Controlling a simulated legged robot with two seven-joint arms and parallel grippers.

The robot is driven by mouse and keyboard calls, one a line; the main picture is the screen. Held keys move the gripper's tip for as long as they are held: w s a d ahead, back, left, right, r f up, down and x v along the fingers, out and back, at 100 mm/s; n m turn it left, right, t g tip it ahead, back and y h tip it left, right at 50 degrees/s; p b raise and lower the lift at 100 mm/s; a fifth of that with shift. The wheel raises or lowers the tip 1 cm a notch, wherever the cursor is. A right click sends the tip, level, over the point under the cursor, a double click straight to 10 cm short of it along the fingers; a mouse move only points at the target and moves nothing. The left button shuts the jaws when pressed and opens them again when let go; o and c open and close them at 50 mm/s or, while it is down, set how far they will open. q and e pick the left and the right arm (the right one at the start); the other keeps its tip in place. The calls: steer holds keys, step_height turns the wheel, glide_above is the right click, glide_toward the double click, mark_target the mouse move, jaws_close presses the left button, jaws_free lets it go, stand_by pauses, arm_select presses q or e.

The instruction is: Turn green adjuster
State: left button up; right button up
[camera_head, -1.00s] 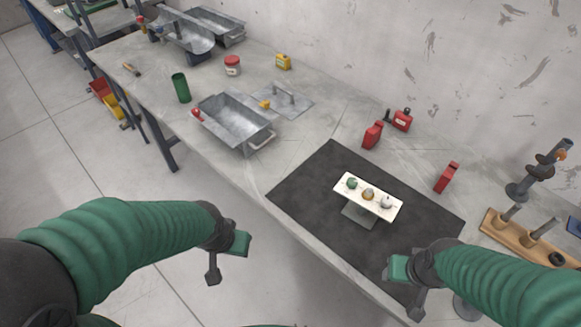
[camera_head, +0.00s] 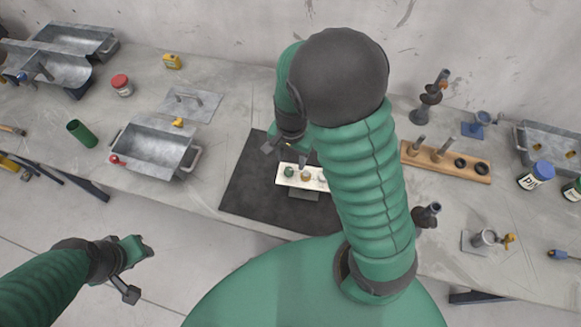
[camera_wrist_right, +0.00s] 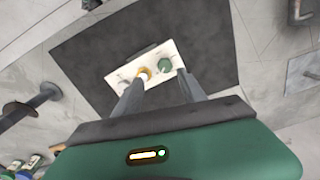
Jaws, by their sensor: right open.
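A white panel (camera_head: 285,180) on a grey stand carries three adjusters in a row over a black mat. The green adjuster (camera_head: 289,172) is at its left end. An orange one (camera_head: 305,176) is in the middle, and a pale one (camera_head: 322,179) is at the right, partly behind my arm. My right gripper (camera_head: 287,155) is open above the panel's left part. In the wrist view, the green adjuster (camera_wrist_right: 164,65) shows between the two fingers and the orange one (camera_wrist_right: 146,73) shows beside the left finger. Contact cannot be told. My left gripper (camera_head: 132,272) hangs off the table's front edge; its fingers are unclear.
The black mat (camera_head: 245,195) is clear around the stand. A metal tray (camera_head: 157,150) and a green cup (camera_head: 81,133) stand left. A wooden peg rack (camera_head: 447,162) stands right. My right arm hides the middle back of the table.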

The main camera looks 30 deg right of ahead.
mark_target(289, 169)
steer(key=f, duration=0.2)
steer(key=w+f, duration=0.1)
steer(key=f, duration=0.1)
steer(key=w+f, duration=0.1)
steer(key=f, duration=0.2)
steer(key=shift+w+d, duration=0.1)
steer(key=shift+w, duration=0.05)
steer(key=shift+f, duration=0.4)
steer(key=shift+s, duration=0.7)
steer(key=shift+w+f, duration=0.15)
steer(key=shift+w, duration=0.2)
steer(key=c, duration=1)
arm_select(q)
steer(key=shift+w+d+f, duration=0.1)
steer(key=shift+w+f, duration=0.4)
steer(key=shift+w, duration=0.35)
arm_select(e)
steer(key=shift+s, duration=0.1)
jaws_close()
